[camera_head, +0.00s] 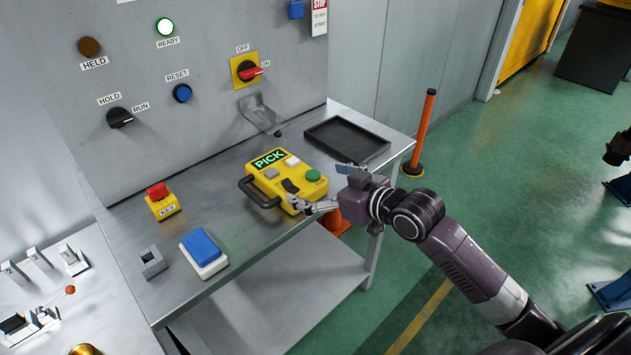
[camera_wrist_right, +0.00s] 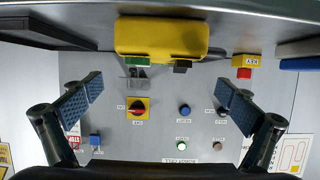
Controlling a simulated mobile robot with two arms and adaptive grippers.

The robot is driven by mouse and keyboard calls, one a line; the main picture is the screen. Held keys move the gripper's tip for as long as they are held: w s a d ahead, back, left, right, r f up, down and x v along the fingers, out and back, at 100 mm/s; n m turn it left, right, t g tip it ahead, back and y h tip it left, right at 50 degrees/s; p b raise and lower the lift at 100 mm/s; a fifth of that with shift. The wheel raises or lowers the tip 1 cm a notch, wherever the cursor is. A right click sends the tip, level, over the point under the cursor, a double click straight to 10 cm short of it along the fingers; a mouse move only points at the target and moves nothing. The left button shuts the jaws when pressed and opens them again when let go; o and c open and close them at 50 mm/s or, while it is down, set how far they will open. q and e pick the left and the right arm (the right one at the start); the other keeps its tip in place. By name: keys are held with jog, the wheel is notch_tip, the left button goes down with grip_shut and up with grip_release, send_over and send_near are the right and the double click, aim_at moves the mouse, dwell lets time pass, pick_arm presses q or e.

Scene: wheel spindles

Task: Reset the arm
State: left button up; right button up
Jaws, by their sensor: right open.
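A blue RESET button (camera_head: 182,93) sits on the grey panel, and it also shows in the right wrist view (camera_wrist_right: 184,111). The green READY lamp (camera_head: 165,27) is lit; the amber HELD lamp (camera_head: 90,47) looks dark. The red handle of the OFF/ON switch (camera_head: 247,71) points toward ON. The HOLD/RUN knob (camera_head: 120,117) appears turned toward RUN. A yellow pendant (camera_head: 284,180) reading PICK lies on the bench. My right gripper (camera_head: 317,186) is open and empty at the pendant's right end; I cannot tell whether it touches. Its spread fingers (camera_wrist_right: 165,100) face the panel. My left gripper is out of view.
A black tray (camera_head: 347,138) lies at the back right. A bracket (camera_head: 262,113) juts from the panel. An orange post (camera_head: 423,130) stands beyond the bench.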

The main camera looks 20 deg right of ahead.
jog(key=s+a+f+g+h, duration=0.2)
jog(key=s+a+f+g, duration=0.2)
jog(key=s+f, duration=0.85)
jog(key=s+f+m+g+h, duration=0.1)
jog(key=s+f+g, duration=0.25)
jog(key=s, duration=0.65)
jog(key=s+f+m+g+h, duration=0.15)
jog(key=s+f, duration=0.25)
jog(key=s, duration=0.5)
notch_tip(320, 180, down, 26)
jog(key=s+r+g, duration=0.1)
jog(key=s+g, duration=0.1)
jog(key=s+d+f+g, duration=0.1)
jog(key=s+d+f, duration=0.2)
jog(key=s+f, duration=1.3)
jog(key=shift+s+f+n, duration=0.3)
jog(key=shift+f+n, duration=0.15)
jog(key=shift+f, duration=0.35)
jog(key=shift+d, duration=0.1)
